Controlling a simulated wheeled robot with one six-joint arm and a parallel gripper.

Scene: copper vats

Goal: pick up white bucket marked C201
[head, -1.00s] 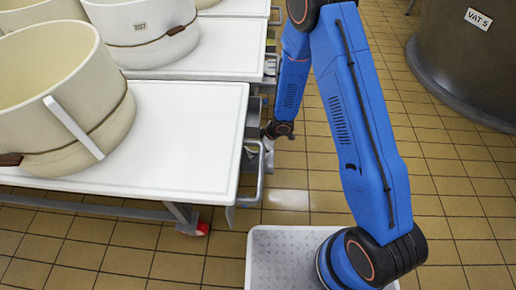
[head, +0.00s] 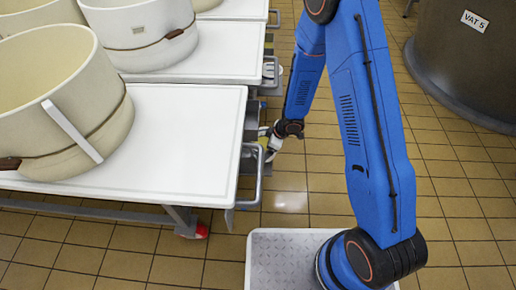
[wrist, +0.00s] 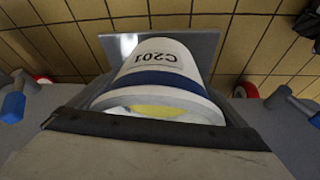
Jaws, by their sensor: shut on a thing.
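The white bucket marked C201 (wrist: 160,75) fills the middle of the wrist view. It has a dark blue band, and its label reads upside down. Something yellow shows at its near end. In the head view my gripper (head: 270,141) is low beside the end of the near table, close to its grey handle. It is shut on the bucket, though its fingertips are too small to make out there. A small white patch shows at the gripper in the head view, and most of the bucket is hidden there.
A dark-edged slab (wrist: 160,128) lies close before the wrist camera. VAT 5 (head: 460,60) stands at right.

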